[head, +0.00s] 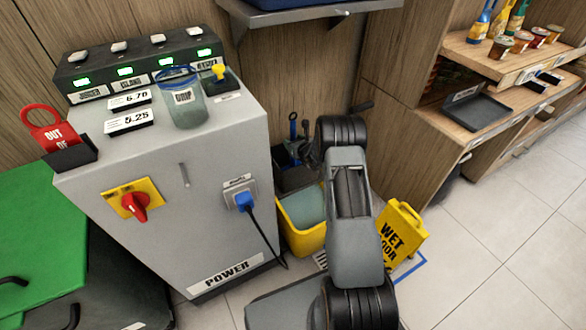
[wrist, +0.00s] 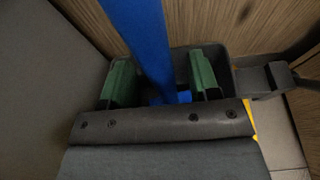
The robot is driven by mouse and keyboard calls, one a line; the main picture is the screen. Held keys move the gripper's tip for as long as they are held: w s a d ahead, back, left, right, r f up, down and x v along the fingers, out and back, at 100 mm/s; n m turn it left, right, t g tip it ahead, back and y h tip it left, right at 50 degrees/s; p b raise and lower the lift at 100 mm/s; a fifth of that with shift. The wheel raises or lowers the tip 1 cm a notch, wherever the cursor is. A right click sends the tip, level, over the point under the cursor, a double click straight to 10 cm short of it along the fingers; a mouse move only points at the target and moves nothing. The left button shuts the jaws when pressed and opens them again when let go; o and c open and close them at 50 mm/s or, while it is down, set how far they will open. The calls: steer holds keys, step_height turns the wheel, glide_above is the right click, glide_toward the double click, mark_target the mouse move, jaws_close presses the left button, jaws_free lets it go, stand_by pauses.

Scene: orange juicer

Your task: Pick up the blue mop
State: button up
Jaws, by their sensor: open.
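The blue mop's handle (wrist: 135,25) runs down through the middle of the wrist view, slightly tilted. My gripper (wrist: 161,80) is open, with its green-padded fingers on either side of the handle. Gaps show between the handle and both pads. In the head view the top of the blue handle (head: 293,124) shows in the narrow space between the grey cabinet and my arm.
A yellow bucket (head: 301,238) stands on the floor below, beside the grey power cabinet (head: 165,215). A yellow wet-floor sign (head: 403,232) stands right of my arm. A wooden wall and a shelf (head: 305,12) are behind. Open tiled floor lies at right.

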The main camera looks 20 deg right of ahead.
steer(key=shift+w+f, duration=0.1)
steer(key=shift+w, duration=0.35)
steer(key=shift+c, duration=0.4)
jaws_close()
